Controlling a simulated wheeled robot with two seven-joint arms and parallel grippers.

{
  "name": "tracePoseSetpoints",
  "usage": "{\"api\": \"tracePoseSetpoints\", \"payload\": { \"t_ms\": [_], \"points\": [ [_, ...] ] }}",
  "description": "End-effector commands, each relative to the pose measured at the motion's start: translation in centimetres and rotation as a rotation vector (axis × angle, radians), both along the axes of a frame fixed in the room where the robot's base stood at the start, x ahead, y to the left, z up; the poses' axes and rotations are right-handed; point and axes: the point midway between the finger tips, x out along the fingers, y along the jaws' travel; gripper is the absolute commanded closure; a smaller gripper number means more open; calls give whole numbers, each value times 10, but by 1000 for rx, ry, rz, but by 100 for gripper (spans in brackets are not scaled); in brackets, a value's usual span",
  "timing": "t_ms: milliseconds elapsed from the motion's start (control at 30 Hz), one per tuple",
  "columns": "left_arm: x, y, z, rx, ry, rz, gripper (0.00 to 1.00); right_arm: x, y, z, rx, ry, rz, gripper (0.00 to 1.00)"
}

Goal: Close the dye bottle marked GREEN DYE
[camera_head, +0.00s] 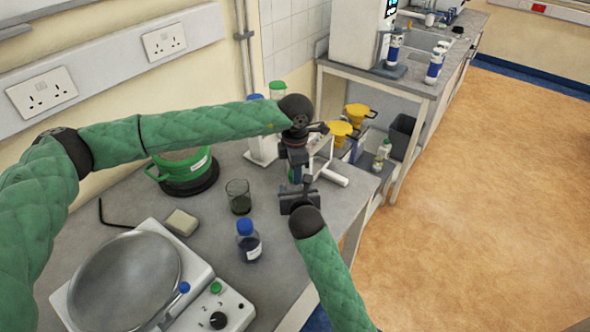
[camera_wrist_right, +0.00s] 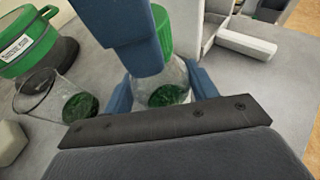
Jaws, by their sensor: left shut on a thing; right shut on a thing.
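The dye bottle is clear glass with green liquid (camera_wrist_right: 165,95) in the right wrist view. Its green cap (camera_wrist_right: 163,32) is at the top of the neck; I cannot tell whether it is seated or tightened. My right gripper (camera_head: 298,190) is shut on the bottle body, with its blue fingers on both sides in the wrist view (camera_wrist_right: 160,92). My left gripper (camera_head: 296,166) comes from above and is shut on the cap; its blue finger covers part of the cap and neck. In the head view the grippers hide most of the bottle. No GREEN DYE label is readable.
A glass beaker (camera_head: 239,197) with dark green contents and a blue-capped bottle (camera_head: 249,246) stand left of the grippers. A green pot (camera_head: 183,177) is behind. A white device with a metal dish (camera_head: 125,280) fills the front left. A white rack (camera_head: 322,157) stands close right.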

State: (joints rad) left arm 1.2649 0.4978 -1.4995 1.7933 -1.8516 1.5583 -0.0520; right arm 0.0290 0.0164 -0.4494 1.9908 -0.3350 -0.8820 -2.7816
Motion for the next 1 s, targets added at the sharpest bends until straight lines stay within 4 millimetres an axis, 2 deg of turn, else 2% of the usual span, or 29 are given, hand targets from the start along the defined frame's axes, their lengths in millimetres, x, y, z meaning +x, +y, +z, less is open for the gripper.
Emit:
{"api": "tracePoseSetpoints", "payload": {
  "t_ms": [400, 567, 600, 700, 1000],
  "points": [
    [2, 3, 0, 4, 2, -562, 94, 0, -3, 0, -2, 0, -4, 100],
    [2, 3, 0, 4, 1, -559, 94, 0, -3, 0, -2, 0, -4, 100],
    [2, 3, 0, 4, 1, -559, 58, 0, -3, 0, -2, 0, -4, 100],
    [2, 2, 0, 3, 0, -559, 41, 0, -2, 0, -1, 0, -3, 100],
    [1, 1, 1, 2, 1, -560, 41, 0, -1, 0, 0, 0, -1, 100]
  ]
}}
